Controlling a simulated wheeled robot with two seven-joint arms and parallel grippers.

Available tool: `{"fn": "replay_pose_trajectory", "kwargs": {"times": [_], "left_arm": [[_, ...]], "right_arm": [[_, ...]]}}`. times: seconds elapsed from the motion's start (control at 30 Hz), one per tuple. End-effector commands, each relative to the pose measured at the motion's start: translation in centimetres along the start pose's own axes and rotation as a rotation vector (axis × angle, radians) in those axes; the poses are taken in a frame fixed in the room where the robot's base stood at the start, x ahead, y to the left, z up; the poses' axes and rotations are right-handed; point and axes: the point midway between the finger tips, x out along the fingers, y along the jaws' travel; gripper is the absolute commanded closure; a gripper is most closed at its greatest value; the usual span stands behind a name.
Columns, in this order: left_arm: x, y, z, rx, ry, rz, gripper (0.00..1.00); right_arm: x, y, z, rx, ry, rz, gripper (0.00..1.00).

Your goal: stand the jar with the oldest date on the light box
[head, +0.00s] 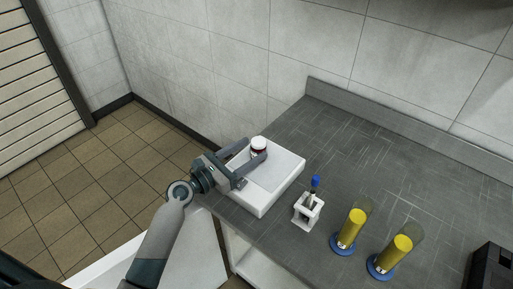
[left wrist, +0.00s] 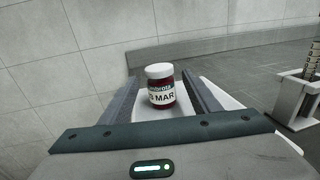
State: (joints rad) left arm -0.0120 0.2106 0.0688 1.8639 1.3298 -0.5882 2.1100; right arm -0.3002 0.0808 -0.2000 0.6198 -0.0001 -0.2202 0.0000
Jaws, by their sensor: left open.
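A jar with a white lid, dark red contents and a white label stands upright between the fingers of my left gripper (head: 254,152). The jar (head: 258,143) is at the back end of the white light box (head: 283,182) in the head view. In the left wrist view the jar (left wrist: 160,88) shows a label reading "MAR", with the start of the date partly cut off. White surface shows under and around it. My left gripper is open, one finger on each side of the jar, with gaps visible. No other jar is in view.
A white stand (head: 301,217) holding a blue-topped item is right of the light box. Two clear cylinders with yellow contents (head: 351,228) (head: 396,250) on blue bases stand further right. A black box (head: 491,270) is at the right edge. The grey counter (head: 375,150) behind is clear.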

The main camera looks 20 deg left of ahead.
Motion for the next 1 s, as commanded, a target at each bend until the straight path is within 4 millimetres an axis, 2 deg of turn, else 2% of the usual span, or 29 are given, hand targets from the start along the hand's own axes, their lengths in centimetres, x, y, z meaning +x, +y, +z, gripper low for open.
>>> {"fn": "replay_pose_trajectory", "kwargs": {"times": [0.2,0.43,0.6,1.0], "left_arm": [[-4.2,0.0,-0.3,0.003,0.003,-0.001,0.44],[-7.1,0.0,-0.2,0.001,0.001,-0.001,0.44],[-8.0,0.0,0.0,0.001,0.000,-0.001,0.44],[-8.0,0.0,0.0,0.000,0.000,-0.001,0.44]], "right_arm": [[1.1,0.0,0.1,0.000,0.000,0.000,0.69],[1.7,-0.1,0.1,0.000,0.000,-0.001,0.69],[1.8,-0.1,0.1,0.001,0.001,-0.001,0.69],[1.8,-0.2,0.1,0.001,0.001,-0.002,0.69]]}}
